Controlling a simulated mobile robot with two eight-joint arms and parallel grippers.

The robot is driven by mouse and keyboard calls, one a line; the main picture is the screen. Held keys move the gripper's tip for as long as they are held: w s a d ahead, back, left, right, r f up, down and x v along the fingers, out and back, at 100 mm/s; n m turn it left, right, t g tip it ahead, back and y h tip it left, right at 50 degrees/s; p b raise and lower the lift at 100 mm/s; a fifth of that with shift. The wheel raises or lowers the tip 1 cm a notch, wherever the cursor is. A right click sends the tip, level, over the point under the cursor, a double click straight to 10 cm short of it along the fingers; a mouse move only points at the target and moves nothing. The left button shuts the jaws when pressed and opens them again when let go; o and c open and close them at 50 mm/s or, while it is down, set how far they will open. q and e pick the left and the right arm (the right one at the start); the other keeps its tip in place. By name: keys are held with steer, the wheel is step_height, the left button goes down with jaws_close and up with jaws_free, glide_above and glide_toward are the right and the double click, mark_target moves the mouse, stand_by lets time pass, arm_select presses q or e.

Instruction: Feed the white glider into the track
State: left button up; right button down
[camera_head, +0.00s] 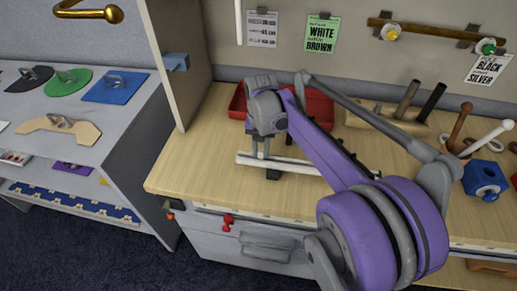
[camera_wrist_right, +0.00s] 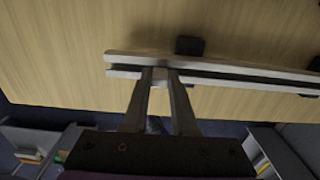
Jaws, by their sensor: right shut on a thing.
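The track (camera_head: 284,165) is a pale rail with a dark slot, lying across the front of the wooden table. It also shows in the right wrist view (camera_wrist_right: 235,74), held off the table by black supports. My right gripper (camera_head: 260,153) is at the left end of the track. In the right wrist view its fingertips (camera_wrist_right: 160,71) are close together at the slot, with a small pale piece (camera_wrist_right: 159,77) between them. This seems to be the white glider, mostly hidden by the fingers; I cannot tell whether it sits inside the slot. My left gripper is not in view.
A red tray (camera_head: 318,105) is behind the track. A wooden block with pegs (camera_head: 385,123) and a blue block (camera_head: 484,178) stand to the right. A tall panel (camera_head: 176,62) rises at the table's left. The table's left front corner is clear.

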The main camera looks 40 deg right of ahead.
steer(key=shift+s+d, duration=1.05)
steer(key=shift+s, duration=0.15)
steer(key=c, duration=0.6)
jaws_free()
step_height(320, 180, up, 11)
steer(key=shift+f+p, duration=0.1)
steer(key=shift+p, duration=0.4)
